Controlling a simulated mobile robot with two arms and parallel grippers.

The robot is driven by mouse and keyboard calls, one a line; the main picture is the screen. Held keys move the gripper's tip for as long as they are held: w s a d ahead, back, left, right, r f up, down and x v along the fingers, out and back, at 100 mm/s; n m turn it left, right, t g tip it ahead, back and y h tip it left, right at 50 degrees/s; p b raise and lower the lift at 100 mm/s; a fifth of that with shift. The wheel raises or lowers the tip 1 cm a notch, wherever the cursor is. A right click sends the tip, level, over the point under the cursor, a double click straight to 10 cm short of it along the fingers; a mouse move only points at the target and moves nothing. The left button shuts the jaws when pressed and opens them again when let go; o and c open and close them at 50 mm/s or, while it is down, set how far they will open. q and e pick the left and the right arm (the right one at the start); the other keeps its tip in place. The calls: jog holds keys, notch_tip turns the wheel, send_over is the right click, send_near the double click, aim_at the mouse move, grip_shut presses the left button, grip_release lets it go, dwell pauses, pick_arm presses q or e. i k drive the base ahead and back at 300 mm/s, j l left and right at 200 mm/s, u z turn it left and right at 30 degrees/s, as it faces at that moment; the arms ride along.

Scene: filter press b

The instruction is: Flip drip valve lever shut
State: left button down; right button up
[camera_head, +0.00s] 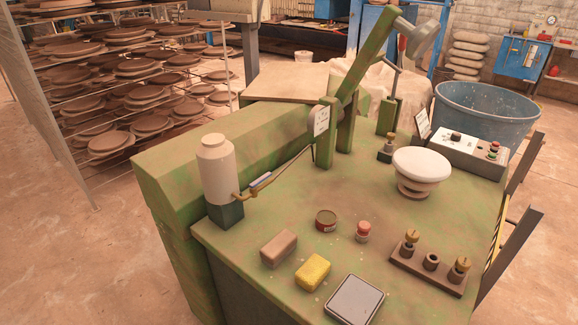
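A cream bottle (216,170) stands on a dark block (226,213) at the left edge of the green press table (330,200). A small brass drip valve (238,196) sticks out to the right from low on the bottle. A lever with a pale lavender grip (261,181) lies at the valve, slanting up to the right. A thin tube runs on from there toward the green post (325,135). The valve's inner position is too small to tell. Neither of my grippers is in view.
On the table are a brown block (279,248), a yellow sponge (312,272), a red tin (326,220), a grey scale (354,300), a white round pedestal (421,165), a brown peg rack (428,268) and a control box (468,150). The space around the lever is clear.

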aim_at(269, 175)
jog(key=i+j+z, duration=0.1)
jog(key=j+z, duration=0.15)
jog(key=z, duration=0.15)
jog(key=j+z, duration=0.35)
jog(key=i+j+z, duration=0.1)
jog(key=j+z, duration=0.15)
jog(key=z, duration=0.15)
jog(key=j+z, duration=0.35)
jog(key=j, duration=0.5)
jog(key=k+j+z, duration=0.15)
jog(key=j, duration=0.4)
jog(key=k+j, duration=0.1)
jog(key=j, duration=0.4)
jog(key=k+j+z, duration=0.15)
jog(key=j, duration=0.35)
jog(key=i+j, duration=0.05)
